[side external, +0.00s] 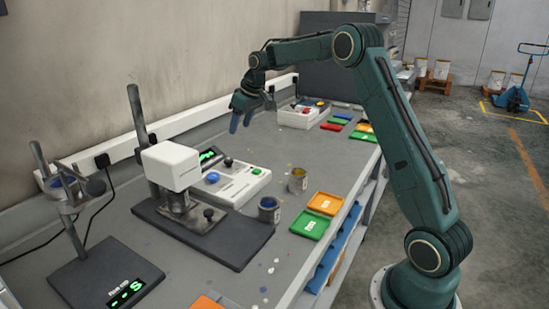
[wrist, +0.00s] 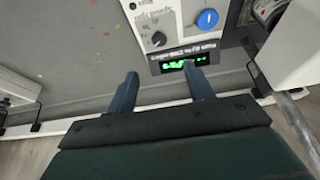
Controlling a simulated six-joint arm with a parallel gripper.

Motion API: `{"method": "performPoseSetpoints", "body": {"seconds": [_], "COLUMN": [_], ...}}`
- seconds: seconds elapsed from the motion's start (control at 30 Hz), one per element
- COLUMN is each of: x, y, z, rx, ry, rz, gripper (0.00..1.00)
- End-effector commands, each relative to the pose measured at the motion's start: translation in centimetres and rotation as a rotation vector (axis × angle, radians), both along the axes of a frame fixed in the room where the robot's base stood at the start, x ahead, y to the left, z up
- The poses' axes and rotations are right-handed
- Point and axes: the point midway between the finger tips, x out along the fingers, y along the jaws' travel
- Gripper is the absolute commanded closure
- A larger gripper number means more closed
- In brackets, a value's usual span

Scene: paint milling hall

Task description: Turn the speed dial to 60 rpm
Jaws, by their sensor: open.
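The speed dial (wrist: 158,39) is a small black knob on a pale control panel (wrist: 172,14), with "Speed" lettering beside it in the wrist view. A black knob (side external: 228,162) also shows on the white control box (side external: 243,187) in the side view. A green-lit display (wrist: 183,63) lies close to the dial; its digits are not readable. My gripper (wrist: 161,70) is open and empty, with its two blue fingers apart and the dial beyond their tips. In the side view my gripper (side external: 240,116) hangs above the bench, behind the control box and clear of it.
A white-headed mill (side external: 171,166) stands next to the box. Paint cans (side external: 298,180) and orange and green trays (side external: 310,223) are on the bench. Wall trunking runs along the bench's back.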

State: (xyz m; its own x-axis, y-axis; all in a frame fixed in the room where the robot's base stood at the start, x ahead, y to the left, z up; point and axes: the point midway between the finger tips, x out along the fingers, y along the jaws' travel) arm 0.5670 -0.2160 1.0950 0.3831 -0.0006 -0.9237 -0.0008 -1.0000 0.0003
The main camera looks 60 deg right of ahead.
Motion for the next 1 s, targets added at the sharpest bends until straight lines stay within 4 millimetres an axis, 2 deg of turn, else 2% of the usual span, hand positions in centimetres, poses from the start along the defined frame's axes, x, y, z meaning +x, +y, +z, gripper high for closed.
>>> {"method": "performPoseSetpoints", "body": {"seconds": [0.47,0.67,1.0], "x": [0.5,1.3,3.3], "y": [-0.1,-0.1,-0.1], "z": [-1.2,-3.2,-8.0], "rx": [0.001,0.001,0.001], "ry": [0.001,0.003,0.003], "rz": [0.002,0.003,0.002], "gripper": [0.48,0.48,0.48]}}
